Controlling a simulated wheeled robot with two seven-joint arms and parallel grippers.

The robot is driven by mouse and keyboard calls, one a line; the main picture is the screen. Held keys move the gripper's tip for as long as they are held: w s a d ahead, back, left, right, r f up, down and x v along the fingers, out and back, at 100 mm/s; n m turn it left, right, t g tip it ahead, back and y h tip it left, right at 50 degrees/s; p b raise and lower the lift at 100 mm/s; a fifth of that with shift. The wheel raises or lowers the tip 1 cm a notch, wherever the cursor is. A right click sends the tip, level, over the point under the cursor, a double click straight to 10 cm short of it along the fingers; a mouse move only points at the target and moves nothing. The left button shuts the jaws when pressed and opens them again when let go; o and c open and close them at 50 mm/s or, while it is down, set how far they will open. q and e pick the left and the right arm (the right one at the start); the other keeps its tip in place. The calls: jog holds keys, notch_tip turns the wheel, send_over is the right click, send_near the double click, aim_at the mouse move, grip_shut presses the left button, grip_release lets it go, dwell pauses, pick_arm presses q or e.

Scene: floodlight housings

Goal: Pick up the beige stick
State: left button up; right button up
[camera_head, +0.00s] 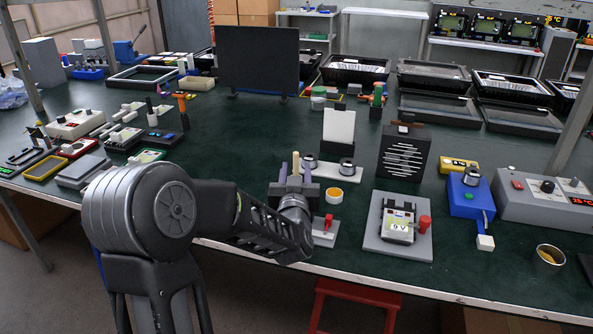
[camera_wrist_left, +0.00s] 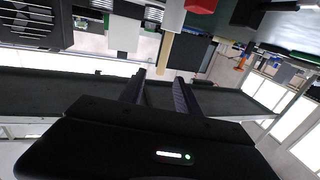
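The beige stick (camera_head: 296,163) stands upright in the head view, its top showing just above my left gripper (camera_head: 294,180). Its lower part is hidden behind the gripper. In the left wrist view the beige stick (camera_wrist_left: 167,56) appears as a narrow tan strip between the two dark fingers of my left gripper (camera_wrist_left: 160,78). The fingers are apart, with visible gaps beside the stick, so the gripper is open. I cannot tell how deep the stick sits between the fingers. My right gripper is not in view.
A red lever (camera_head: 328,222) on a pale base stands right of the gripper. An orange-filled cup (camera_head: 334,195), a white card (camera_head: 339,130) and a black slotted panel (camera_head: 403,153) stand beyond. A 9V device (camera_head: 399,224) sits farther right.

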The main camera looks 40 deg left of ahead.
aim_at(296, 158)
pick_arm(q)
jog(key=shift+x, duration=1.05)
jog(key=x, duration=0.5)
jog(key=shift+a, duration=0.2)
grip_shut()
